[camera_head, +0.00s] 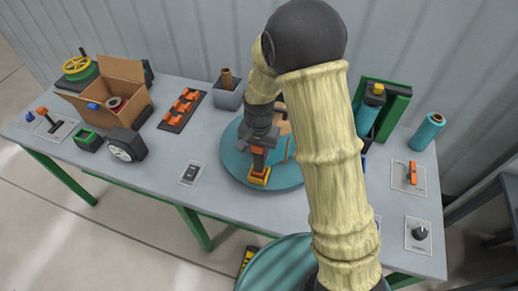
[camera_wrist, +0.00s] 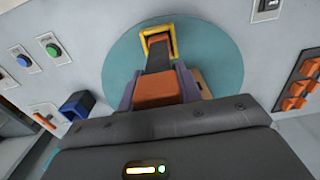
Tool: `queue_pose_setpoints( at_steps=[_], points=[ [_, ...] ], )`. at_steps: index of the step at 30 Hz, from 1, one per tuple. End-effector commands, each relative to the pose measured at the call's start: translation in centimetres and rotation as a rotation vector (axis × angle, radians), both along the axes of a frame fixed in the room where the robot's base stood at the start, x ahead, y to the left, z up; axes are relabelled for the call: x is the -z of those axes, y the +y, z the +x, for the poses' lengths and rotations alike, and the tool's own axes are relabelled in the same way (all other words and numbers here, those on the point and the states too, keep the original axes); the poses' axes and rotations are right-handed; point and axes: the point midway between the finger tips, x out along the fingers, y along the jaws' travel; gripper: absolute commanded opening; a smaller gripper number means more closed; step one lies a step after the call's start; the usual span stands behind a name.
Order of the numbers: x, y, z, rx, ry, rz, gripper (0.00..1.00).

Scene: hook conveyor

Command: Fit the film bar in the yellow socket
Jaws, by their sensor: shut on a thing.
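The yellow socket (camera_head: 264,182) is on the teal round plate on the table. It also shows in the wrist view as a yellow frame (camera_wrist: 143,44). My gripper (camera_head: 259,148) is over the plate, shut on the film bar (camera_head: 258,161), a dark bar with an orange block at the held end. In the wrist view my fingers (camera_wrist: 156,86) flank the orange block, and the dark part of the film bar (camera_wrist: 158,60) runs to the yellow frame. Orange shows inside the frame. The bar's far end is at the socket; how deep it sits I cannot tell.
The teal plate (camera_head: 233,159) also bears a tan piece (camera_wrist: 201,84) beside my gripper. A grey bin (camera_head: 229,97) and a rack of orange hooks (camera_head: 181,109) stand left of it. A green frame (camera_head: 397,101) and a teal cylinder (camera_head: 426,133) stand at right.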

Motion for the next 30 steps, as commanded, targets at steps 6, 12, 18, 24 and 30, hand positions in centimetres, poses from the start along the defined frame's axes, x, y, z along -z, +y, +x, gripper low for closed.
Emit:
queue_pose_setpoints(
  at_steps=[6,12,18,24,30],
  points=[
    [0.4,0.01,0.01,0.0,0.0,0.0,0.0],
    [0.71,0.0,0.01,0.0,0.0,0.0,0.0],
    [1.03,0.01,0.01,0.0,0.0,0.0,0.0],
    [1.02,0.01,0.01,0.0,0.0,0.0,0.0],
    [1.02,0.0,0.0,0.0,0.0,0.0,0.6]
  ],
)
